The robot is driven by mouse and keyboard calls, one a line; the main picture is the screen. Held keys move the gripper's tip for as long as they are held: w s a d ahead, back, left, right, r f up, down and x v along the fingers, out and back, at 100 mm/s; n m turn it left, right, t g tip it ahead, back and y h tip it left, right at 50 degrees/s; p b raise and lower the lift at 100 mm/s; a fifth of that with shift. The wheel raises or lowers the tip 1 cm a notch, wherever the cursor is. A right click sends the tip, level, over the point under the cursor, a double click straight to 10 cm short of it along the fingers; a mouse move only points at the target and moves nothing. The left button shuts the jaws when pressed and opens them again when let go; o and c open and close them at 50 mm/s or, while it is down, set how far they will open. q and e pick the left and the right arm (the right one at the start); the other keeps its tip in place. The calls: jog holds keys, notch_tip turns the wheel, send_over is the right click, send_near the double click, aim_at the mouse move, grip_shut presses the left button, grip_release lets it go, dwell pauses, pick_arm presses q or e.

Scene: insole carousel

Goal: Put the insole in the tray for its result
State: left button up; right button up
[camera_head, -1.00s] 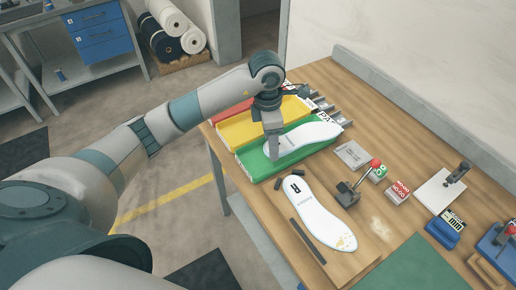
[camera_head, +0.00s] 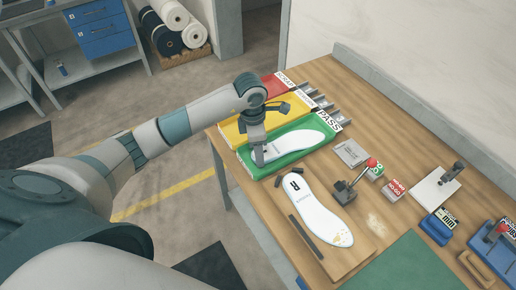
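A white insole (camera_head: 294,143) lies along the inside of the green tray marked PASS (camera_head: 285,164), low between its walls. My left gripper (camera_head: 259,161) is at the insole's heel end, over the tray's left part, and looks shut on the heel; the fingertips are partly hidden. The yellow tray (camera_head: 236,131) and the red tray (camera_head: 270,92) stand behind the green one. A second insole (camera_head: 318,210), marked R, lies on a wooden board in front. My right gripper is not in view.
A red-knobbed fixture (camera_head: 345,192), a grey plate (camera_head: 351,153) and red and green GO/NO-GO blocks (camera_head: 393,189) stand right of the trays. A dial gauge on a white plate (camera_head: 437,190) and a green mat (camera_head: 415,265) lie farther right. A dark strip (camera_head: 306,236) lies beside the R insole.

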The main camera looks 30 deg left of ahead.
pick_arm(q)
jog(key=shift+f, duration=0.5)
jog(key=o, duration=1.2)
jog(key=shift+s+a+r+b, duration=0.15)
jog(key=shift+r+b, duration=0.6)
jog(key=shift+r, duration=1.25)
jog(key=shift+a+r+b, duration=0.1)
jog(key=shift+r+b, duration=0.7)
jog(key=shift+r, duration=1.25)
jog(key=shift+s+a+r+b, duration=0.15)
jog(key=shift+r+b, duration=0.6)
jog(key=shift+r, duration=1.25)
jog(key=shift+f, duration=0.1)
